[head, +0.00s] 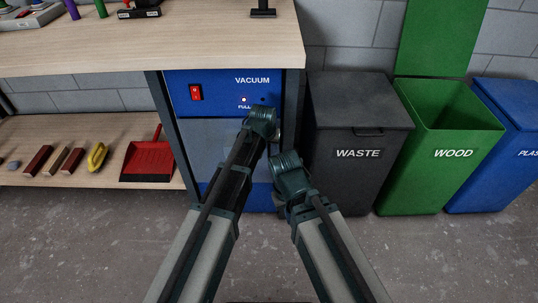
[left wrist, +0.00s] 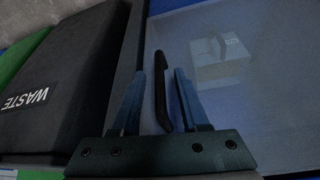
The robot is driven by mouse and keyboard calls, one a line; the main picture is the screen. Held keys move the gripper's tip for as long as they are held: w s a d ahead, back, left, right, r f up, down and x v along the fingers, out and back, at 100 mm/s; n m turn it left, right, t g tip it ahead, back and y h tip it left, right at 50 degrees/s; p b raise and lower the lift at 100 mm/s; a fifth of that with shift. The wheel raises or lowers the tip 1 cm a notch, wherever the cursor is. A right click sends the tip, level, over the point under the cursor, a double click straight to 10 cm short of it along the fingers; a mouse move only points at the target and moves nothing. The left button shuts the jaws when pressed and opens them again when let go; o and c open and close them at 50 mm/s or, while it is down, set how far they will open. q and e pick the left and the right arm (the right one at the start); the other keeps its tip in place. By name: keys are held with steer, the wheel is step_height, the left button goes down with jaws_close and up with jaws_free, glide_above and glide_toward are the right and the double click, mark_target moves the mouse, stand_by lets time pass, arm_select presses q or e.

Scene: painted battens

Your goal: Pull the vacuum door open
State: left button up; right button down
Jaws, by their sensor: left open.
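The vacuum cabinet has a blue top panel (head: 215,95) marked VACUUM, with a red switch and a small lit light by FULL. Below it is the grey vacuum door (head: 207,145), partly hidden by my left arm; it looks shut. In the left wrist view the door (left wrist: 270,100) is a glassy panel with a pale shape showing in it. The dark upright door handle (left wrist: 160,85) stands between the fingers of my left gripper (left wrist: 160,74), which is open with gaps on both sides. In the head view my right gripper (head: 282,184) is low, right of the door; its fingers are hidden.
A dark WASTE bin (head: 358,110) stands close right of the cabinet, then a green WOOD bin (head: 450,120) with its lid up and a blue bin (head: 510,100). A workbench (head: 150,45) is above. A red dustpan (head: 148,160) lies on the left shelf.

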arm_select(q)
steer(key=shift+w+f, duration=0.15)
steer(key=shift+f, duration=0.2)
jaws_close()
stand_by(1.2)
